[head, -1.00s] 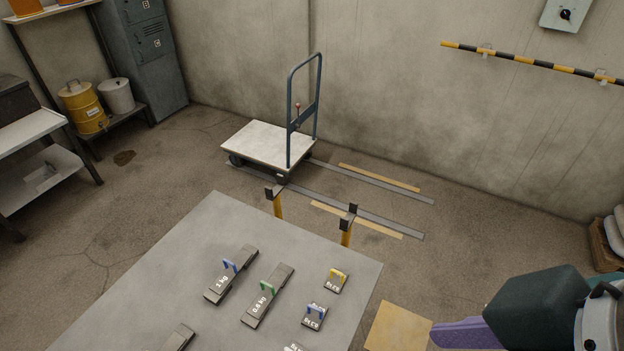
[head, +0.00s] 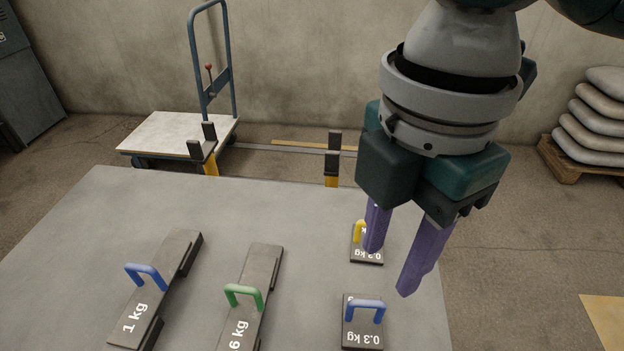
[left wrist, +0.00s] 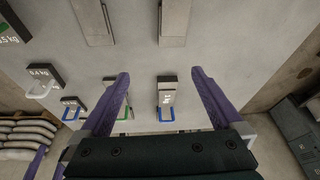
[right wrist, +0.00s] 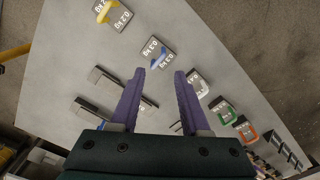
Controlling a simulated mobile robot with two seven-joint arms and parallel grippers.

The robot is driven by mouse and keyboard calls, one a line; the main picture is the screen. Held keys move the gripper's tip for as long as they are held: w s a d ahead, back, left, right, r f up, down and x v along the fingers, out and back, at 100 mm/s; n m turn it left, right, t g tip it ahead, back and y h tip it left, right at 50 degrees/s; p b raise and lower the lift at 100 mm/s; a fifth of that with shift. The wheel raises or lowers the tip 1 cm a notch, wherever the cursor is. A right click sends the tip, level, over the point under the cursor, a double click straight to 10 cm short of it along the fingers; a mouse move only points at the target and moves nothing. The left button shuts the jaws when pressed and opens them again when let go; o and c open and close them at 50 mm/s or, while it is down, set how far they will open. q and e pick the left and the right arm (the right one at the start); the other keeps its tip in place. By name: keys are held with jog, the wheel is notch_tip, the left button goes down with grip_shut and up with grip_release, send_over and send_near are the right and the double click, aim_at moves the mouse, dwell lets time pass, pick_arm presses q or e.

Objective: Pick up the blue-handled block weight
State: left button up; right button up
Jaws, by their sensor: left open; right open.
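The blue-handled block weight (head: 362,334), a small dark block marked 0.3 kg, stands on the grey table near its right side. It also shows in the right wrist view (right wrist: 157,50), just beyond the fingertips, and small in the left wrist view (left wrist: 72,103). My right gripper (head: 389,271) points down over the table's right side, open and empty, above and beyond the block; its fingers also show in the right wrist view (right wrist: 160,72). My left gripper (left wrist: 160,74) is open and empty in the left wrist view, and outside the head view.
A yellow-handled block (head: 366,247) stands behind, partly hidden by my right fingers. To the left lie a blue-handled 1 kg bar (head: 156,290) and a green-handled bar (head: 250,295). Yellow posts (head: 331,172) stand at the table's far edge. The table's left part is clear.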

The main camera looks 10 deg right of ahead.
aim_at(383, 304)
pick_arm(q)
jog(key=shift+f+b, duration=0.4)
jog(key=shift+f, duration=0.4)
pick_arm(e)
jog(key=f, duration=0.5)
jog(key=shift+d, duration=0.25)
pick_arm(q)
jog(key=shift+f+b, duration=0.5)
pick_arm(e)
jog(key=f, duration=0.5)
jog(key=shift+s+f, duration=0.2)
jog(key=shift+s, duration=0.05)
grip_shut()
